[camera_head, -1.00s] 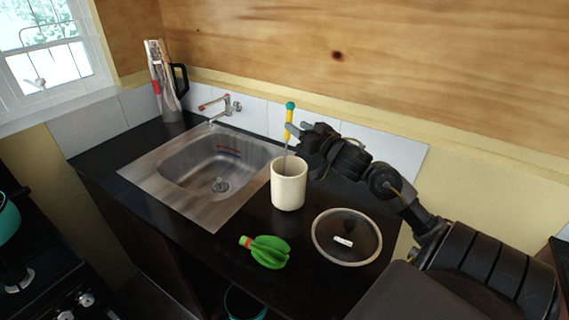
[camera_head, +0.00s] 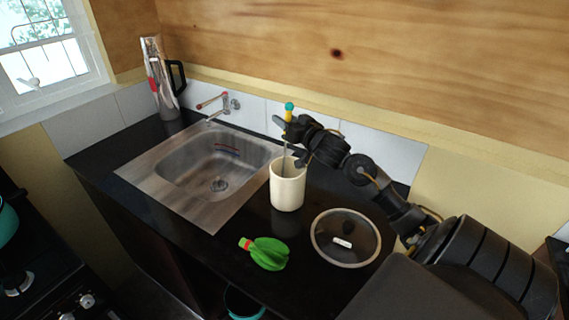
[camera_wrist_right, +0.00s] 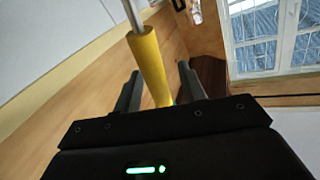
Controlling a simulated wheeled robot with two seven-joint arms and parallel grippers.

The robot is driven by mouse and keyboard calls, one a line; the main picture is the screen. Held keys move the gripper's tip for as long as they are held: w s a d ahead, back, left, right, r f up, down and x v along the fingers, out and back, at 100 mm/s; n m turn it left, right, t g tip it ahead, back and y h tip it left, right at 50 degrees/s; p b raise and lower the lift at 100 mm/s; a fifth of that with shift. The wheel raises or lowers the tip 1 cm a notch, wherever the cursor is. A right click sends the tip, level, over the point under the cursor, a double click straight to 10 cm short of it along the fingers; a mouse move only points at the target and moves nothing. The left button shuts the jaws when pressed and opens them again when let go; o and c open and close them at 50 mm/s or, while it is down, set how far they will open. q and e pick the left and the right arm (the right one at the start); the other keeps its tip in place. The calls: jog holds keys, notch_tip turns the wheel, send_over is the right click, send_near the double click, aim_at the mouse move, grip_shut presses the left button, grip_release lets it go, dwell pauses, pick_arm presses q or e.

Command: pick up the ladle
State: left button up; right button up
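The ladle (camera_head: 289,107) stands upright in a cream cup (camera_head: 287,190) on the dark counter. Its handle is yellow with a teal tip, and a thin metal shaft runs down into the cup. Its lower end is hidden inside the cup. My right gripper (camera_head: 288,140) is at the handle, above the cup rim. In the right wrist view the yellow handle (camera_wrist_right: 149,66) passes between the two fingers, with a gap visible on both sides. The fingers are open. My left gripper is not in view.
A metal sink (camera_head: 205,165) with a faucet (camera_head: 215,103) lies left of the cup. A glass lid (camera_head: 346,238) and a green bottle-like object (camera_head: 268,253) lie in front. A silver flask (camera_head: 160,80) stands at the back left. The tiled wall is close behind.

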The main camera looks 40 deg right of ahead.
jog(key=shift+s+r, duration=0.1)
jog(key=shift+s, duration=0.1)
grip_shut()
